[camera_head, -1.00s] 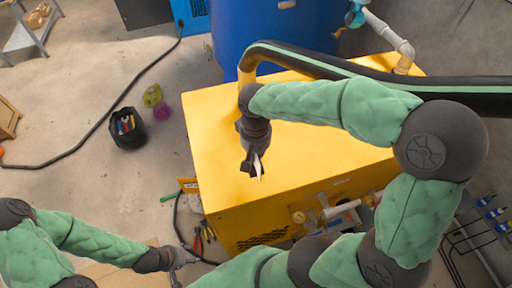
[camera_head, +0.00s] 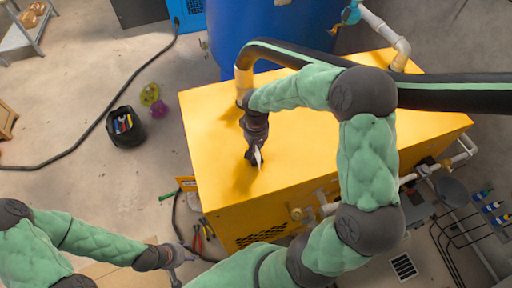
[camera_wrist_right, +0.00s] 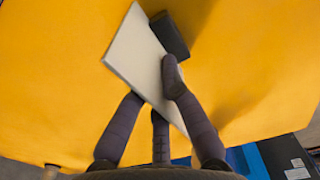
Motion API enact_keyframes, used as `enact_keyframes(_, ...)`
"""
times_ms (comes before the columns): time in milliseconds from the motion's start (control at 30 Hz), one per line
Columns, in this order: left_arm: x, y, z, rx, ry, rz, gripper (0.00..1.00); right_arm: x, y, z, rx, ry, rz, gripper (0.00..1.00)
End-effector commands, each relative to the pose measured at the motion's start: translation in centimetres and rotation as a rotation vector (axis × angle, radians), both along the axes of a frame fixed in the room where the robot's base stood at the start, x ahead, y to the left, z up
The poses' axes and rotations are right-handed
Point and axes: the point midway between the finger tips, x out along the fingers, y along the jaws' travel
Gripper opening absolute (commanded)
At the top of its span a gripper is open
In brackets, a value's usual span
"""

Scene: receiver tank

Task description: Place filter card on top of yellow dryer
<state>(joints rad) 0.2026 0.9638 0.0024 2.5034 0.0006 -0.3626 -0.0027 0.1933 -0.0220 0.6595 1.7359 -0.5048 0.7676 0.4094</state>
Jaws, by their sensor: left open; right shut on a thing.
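The yellow dryer (camera_head: 310,140) is a large box in the middle of the head view, and its flat top fills most of the right wrist view (camera_wrist_right: 60,90). My right gripper (camera_head: 255,160) is over the dryer's top, toward its left front. It is shut on the filter card (camera_wrist_right: 145,60), a thin white plate that shows edge-on in the head view (camera_head: 258,157). I cannot tell whether the card touches the top. My left gripper (camera_head: 185,255) is open and empty, low in front of the dryer's left corner.
A black hose with a green stripe (camera_head: 440,90) crosses the dryer's back. A blue tank (camera_head: 270,30) stands behind it. A black bucket of tools (camera_head: 126,127) and a cable (camera_head: 95,125) lie on the floor at left. Much of the dryer's top is clear.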

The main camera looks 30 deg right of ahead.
Motion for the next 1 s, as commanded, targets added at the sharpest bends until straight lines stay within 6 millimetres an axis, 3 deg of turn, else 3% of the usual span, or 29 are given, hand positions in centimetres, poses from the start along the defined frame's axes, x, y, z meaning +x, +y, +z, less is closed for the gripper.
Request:
enact_keyframes(400,0.0,0.0,-0.4,0.000,0.000,0.000,0.54,0.1,0.0,-0.7,0.000,-0.003,-0.001,0.00)
enact_keyframes(500,0.0,0.0,-0.3,0.000,0.000,0.000,0.54,0.0,0.0,-0.6,0.001,-0.002,0.000,0.29)
enact_keyframes(533,0.0,0.0,-0.3,0.000,0.000,0.000,0.54,0.0,0.0,-0.6,0.001,-0.002,0.000,0.30)
enact_keyframes(867,0.0,0.0,-0.2,0.000,0.000,0.000,0.54,0.0,0.0,-0.5,0.001,-0.002,0.000,0.30)
enact_keyframes(1000,0.0,0.0,0.1,0.000,0.000,0.000,0.54,0.1,0.0,0.4,-0.001,-0.005,-0.001,0.30)
